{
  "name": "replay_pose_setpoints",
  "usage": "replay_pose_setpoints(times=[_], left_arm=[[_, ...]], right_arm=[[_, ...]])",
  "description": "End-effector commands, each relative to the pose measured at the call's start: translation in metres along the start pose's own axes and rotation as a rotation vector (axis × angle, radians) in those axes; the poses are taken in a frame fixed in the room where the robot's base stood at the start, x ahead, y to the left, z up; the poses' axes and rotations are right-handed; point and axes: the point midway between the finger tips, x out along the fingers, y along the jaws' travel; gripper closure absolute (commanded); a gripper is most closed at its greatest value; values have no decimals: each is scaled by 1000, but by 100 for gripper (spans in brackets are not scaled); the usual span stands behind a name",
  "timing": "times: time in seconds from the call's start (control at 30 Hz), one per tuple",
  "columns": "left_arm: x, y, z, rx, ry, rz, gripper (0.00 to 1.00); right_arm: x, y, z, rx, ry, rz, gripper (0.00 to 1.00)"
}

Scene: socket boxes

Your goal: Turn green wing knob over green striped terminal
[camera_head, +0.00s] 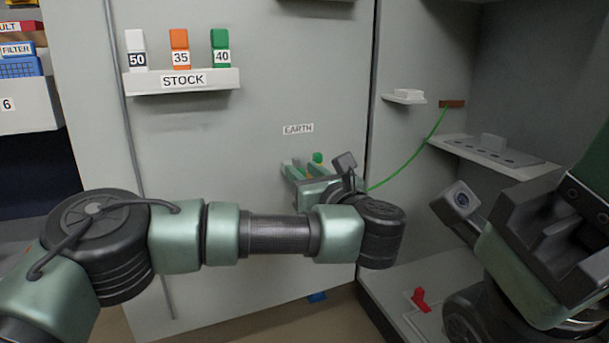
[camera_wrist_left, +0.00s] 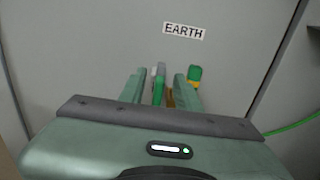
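My left gripper (camera_head: 306,172) is at the grey panel, just below the EARTH label (camera_head: 298,128). In the left wrist view its two green fingers (camera_wrist_left: 159,90) are apart. A narrow upright green piece (camera_wrist_left: 158,92), seemingly the wing knob, stands between them, with slim gaps visible beside it. A little brass shows low by the right finger. A green-and-yellow piece (camera_wrist_left: 194,76), seemingly the striped terminal, is just outside the right finger; its green top (camera_head: 318,157) also shows in the head view. The fingers hide much of both. My right arm is at the right; its fingertips are not clear.
A STOCK shelf (camera_head: 182,82) with white, orange and green blocks is at the upper left. A green wire (camera_head: 411,160) runs from a brown block (camera_head: 452,104) toward the left gripper. A grey shelf (camera_head: 490,152) and a red piece (camera_head: 420,299) are at the right.

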Motion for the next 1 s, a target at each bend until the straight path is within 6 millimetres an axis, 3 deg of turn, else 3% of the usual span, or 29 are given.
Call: replay_pose_setpoints(times=[0.03,0.1,0.13,0.57,1.0], left_arm=[[0,0,0,0,0,0,76],[0,0,0,0,0,0,95],[0,0,0,0,1,0,100],[0,-1,-1,56,1,0,100],[-1,-8,-3,360,2,-1,100]], right_arm=[[0,0,0,0,0,0,64],[0,0,0,0,0,0,64],[0,0,0,0,0,0,64],[0,0,0,0,0,0,64],[0,0,0,0,-1,0,64]])
